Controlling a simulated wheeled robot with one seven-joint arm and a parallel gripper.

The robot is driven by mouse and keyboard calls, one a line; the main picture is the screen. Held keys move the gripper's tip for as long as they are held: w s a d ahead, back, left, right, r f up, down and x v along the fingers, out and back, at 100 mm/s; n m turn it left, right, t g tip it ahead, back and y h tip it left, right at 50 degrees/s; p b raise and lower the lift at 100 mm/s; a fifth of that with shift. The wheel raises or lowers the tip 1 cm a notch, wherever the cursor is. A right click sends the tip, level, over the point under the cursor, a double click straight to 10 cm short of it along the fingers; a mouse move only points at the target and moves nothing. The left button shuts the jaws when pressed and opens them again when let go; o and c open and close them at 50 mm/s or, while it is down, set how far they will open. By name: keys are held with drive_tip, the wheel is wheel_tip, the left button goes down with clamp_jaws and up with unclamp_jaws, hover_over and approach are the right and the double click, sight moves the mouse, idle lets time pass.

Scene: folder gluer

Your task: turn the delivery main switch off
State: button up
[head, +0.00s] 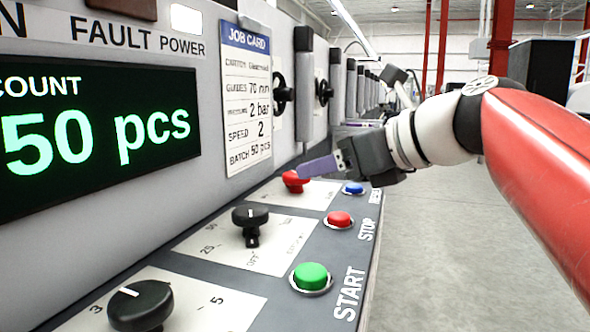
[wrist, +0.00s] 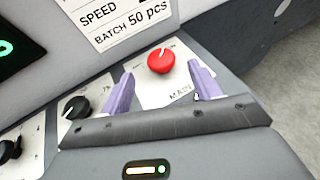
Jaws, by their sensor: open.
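The delivery main switch is a red rotary knob (head: 296,181) on a white plate at the far end of the sloped control panel. In the wrist view the red knob (wrist: 161,61) shows a white pointer line, with the lettering "MAIN" on the plate below it. My gripper (head: 318,165) is beside the knob in the head view and partly overlaps its plate. In the wrist view my gripper (wrist: 160,88) is open, with its two purple fingers on either side of the knob's plate and the knob beyond the fingertips. I cannot see any contact.
A black batch knob (head: 250,215) and a black speed knob (head: 140,305) sit nearer on the panel. A green START button (head: 311,277), red STOP button (head: 340,219) and blue button (head: 353,188) line its right edge. A job card (head: 246,97) hangs above. Open floor lies right.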

sight(297, 182)
drive_tip(key=x, duration=0.5)
drive_tip(key=shift+w+a+f, duration=0.2)
drive_tip(key=shift+a, duration=0.05)
drive_tip(key=c, duration=1)
drive_tip(key=shift+o, duration=0.2)
